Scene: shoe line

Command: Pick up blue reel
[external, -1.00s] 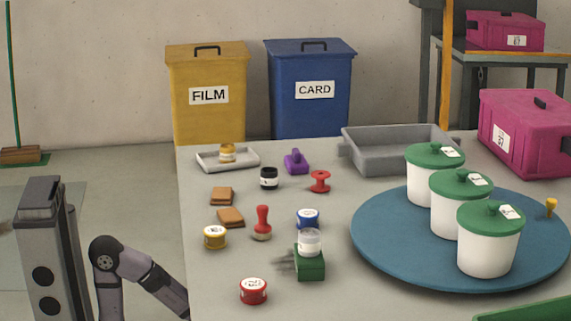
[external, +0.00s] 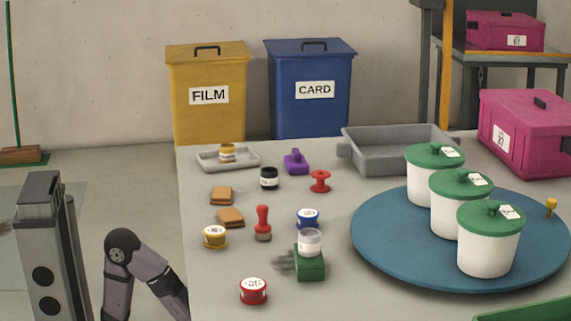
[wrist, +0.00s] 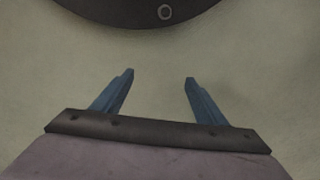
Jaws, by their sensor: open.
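The blue reel (external: 308,219) is a small round blue piece with a white label on top. It sits on the grey table in the external view, just behind a clear jar on a green block. My gripper (wrist: 159,75) shows in the wrist view with its two blue fingers spread apart and nothing between them. It is out of the external view, where only part of my arm shows at lower left. The blue reel is not in the wrist view, so the gripper is away from it.
Close to the reel are a red stamp (external: 263,223), a red spool (external: 320,181) and the jar on its green block (external: 310,263). A blue turntable (external: 385,255) with white tubs stands to the right. The wrist view shows a dark round shape above a plain pale surface.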

